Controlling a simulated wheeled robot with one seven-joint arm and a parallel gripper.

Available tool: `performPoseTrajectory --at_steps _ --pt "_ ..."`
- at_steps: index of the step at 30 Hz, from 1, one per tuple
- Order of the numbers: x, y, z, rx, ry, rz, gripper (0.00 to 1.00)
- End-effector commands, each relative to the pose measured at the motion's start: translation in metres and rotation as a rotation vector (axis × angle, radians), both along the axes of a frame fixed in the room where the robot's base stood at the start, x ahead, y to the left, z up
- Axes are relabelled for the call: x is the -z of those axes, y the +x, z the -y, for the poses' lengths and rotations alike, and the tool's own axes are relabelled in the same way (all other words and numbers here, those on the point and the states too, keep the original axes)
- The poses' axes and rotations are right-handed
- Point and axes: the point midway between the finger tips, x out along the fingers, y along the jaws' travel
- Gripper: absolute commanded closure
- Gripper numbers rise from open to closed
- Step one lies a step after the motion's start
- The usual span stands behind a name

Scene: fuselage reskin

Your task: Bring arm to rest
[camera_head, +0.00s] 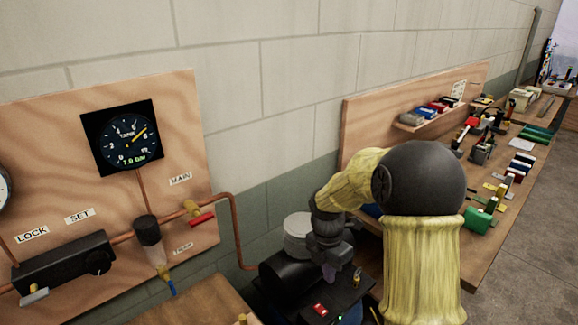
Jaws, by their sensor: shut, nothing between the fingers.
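My arm shows in the head view as yellow links with a large dark joint, folded in the right half of the picture. My gripper (329,272) points down at the end of the dark wrist, small and partly lost against dark surroundings. Its fingers look shut, with nothing held. It is over or close beside a black machine (290,272) with a rounded body; I cannot tell whether they touch. My arm hides part of the bench behind it.
A wooden panel (190,110) on the left carries a TANK gauge (122,137), copper pipe, a red-handled MAIN valve (198,217) and a black regulator (62,265). A long workbench (490,250) on the right holds many tools and parts. Bare floor (540,235) lies right of it.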

Motion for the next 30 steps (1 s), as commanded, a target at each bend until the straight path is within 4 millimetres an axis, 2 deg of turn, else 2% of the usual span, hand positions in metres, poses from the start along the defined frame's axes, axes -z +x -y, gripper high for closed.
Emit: performPoseTrajectory --at_steps 4,8,17,30 --pt "-0.004 -0.009 -0.001 0.125 -0.008 0.028 1.0" --pt "-0.009 -0.024 -0.001 0.35 -0.015 0.074 1.0" --pt "-0.019 -0.065 0.001 0.961 0.005 0.183 1.0" --pt "-0.027 -0.127 0.005 1.88 0.128 0.269 1.0"
